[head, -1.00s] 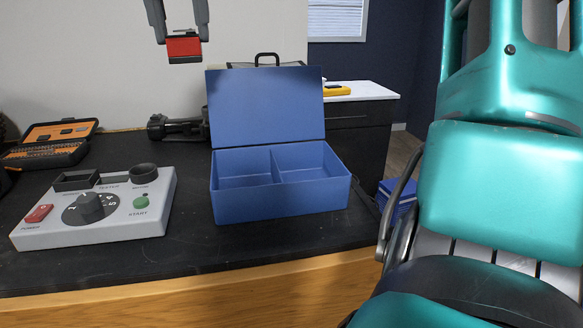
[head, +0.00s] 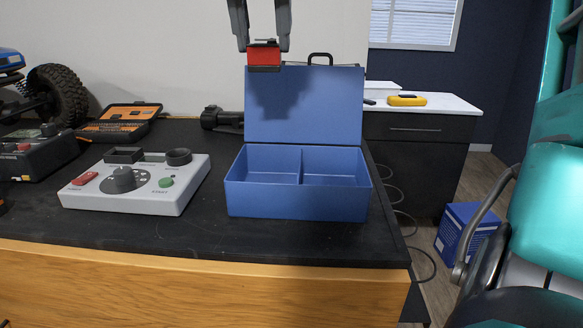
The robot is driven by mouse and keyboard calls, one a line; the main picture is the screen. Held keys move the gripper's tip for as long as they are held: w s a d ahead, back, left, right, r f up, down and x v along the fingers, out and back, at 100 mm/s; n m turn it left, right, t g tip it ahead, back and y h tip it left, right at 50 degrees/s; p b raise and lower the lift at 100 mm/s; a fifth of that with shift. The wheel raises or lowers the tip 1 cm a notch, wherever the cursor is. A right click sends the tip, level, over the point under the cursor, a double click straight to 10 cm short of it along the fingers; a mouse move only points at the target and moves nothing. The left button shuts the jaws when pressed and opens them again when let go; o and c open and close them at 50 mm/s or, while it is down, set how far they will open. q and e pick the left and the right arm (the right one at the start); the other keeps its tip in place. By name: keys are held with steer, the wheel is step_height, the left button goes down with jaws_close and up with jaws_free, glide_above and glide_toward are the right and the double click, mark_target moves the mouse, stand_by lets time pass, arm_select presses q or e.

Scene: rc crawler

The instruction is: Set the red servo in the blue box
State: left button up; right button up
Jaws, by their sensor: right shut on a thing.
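The red servo (head: 264,56) is held between the fingertips of my right gripper (head: 264,46), which hangs down from the top of the head view. The gripper is shut on it. The servo is red with a dark lower part and shows in front of the raised lid. The blue box (head: 262,203) stands open on the black bench, its lid (head: 335,105) upright at the back. A divider splits it into two compartments, and both look empty. The servo is higher than the box's open compartments. My left gripper is not in view.
A grey tester (head: 140,200) with knob and buttons sits left of the box. Behind it lie an open orange toolkit (head: 117,125) and a dark cylindrical tool (head: 222,119). A wheeled vehicle (head: 58,95) stands far left. The bench's right edge is close to the box.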

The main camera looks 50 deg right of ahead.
step_height(320, 180, down, 19)
steer(key=shift+r+b, duration=0.15)
steer(key=shift+b, duration=0.85)
steer(key=shift+f+b, duration=0.3)
steer(key=shift+b, duration=0.15)
steer(key=o, duration=0.8)
steer(key=shift+r, duration=0.15)
steer(key=shift+c, duration=0.2)
steer(key=shift+r+p, duration=0.3)
steer(key=shift+p, duration=0.3)
steer(key=v, duration=1.1)
steer(key=shift+r+p, duration=0.3)
steer(key=shift+r, duration=0.1)
